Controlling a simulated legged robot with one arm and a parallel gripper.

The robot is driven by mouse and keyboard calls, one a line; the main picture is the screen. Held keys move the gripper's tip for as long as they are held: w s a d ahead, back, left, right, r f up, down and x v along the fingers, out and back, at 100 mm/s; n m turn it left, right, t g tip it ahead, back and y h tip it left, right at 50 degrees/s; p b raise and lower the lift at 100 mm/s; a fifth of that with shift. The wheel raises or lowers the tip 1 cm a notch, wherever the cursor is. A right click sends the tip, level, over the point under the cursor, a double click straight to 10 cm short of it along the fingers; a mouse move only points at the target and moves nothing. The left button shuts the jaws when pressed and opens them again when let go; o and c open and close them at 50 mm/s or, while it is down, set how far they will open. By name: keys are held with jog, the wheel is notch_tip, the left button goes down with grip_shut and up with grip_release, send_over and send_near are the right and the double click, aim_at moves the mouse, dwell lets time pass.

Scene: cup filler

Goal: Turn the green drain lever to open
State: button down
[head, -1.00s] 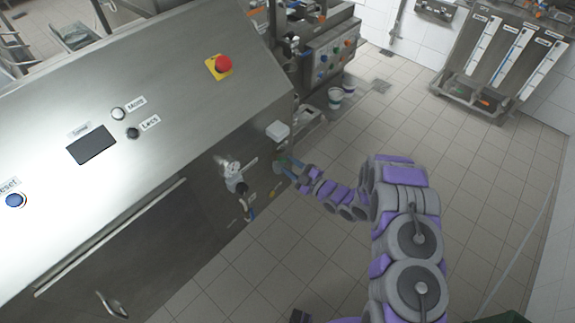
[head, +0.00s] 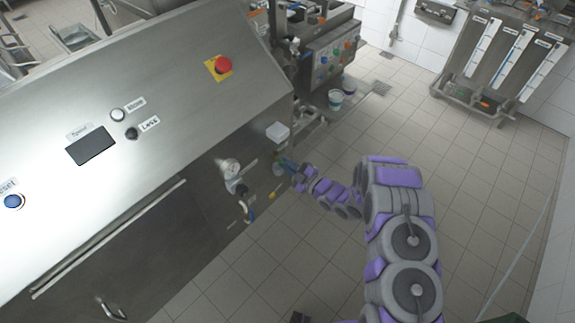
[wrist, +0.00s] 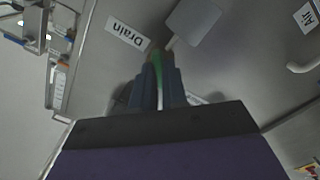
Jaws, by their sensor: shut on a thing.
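The green drain lever (wrist: 156,62) shows in the wrist view between the two blue-grey fingers of my gripper (wrist: 163,75). The fingers are closed on it, and they hide most of its length. The "Drain" label (wrist: 127,30) is on the metal panel just up and left of the lever. In the head view my gripper (head: 289,164) reaches the lower right part of the machine front, below a small white box (head: 278,132). The lever is too small and covered to make out there.
A gauge (head: 230,167) with a pipe fitting sticks out of the panel left of my gripper. A red emergency button (head: 223,64) sits higher on the machine (head: 190,90). The tiled floor (head: 300,255) in front is clear. A wheeled rack (head: 497,70) stands at the back right.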

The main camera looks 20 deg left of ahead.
jog(key=shift+s, duration=0.1)
dwell(0.3)
jog(key=m+p, duration=0.3)
jog(key=m, duration=0.1)
jog(key=shift+m+p, duration=0.3)
jog(key=shift+p, duration=0.1)
jog(key=m+p, duration=0.1)
jog(key=m, duration=0.3)
jog(key=shift+f+p, duration=0.15)
jog(key=shift+p, duration=0.15)
jog(key=shift+m, duration=0.3)
jog(key=c, duration=1.2)
grip_release()
jog(key=shift+o, duration=0.2)
jog(key=shift+d, duration=0.1)
jog(key=p+v, duration=0.1)
jog(key=v, duration=1.6)
jog(key=shift+p, duration=0.4)
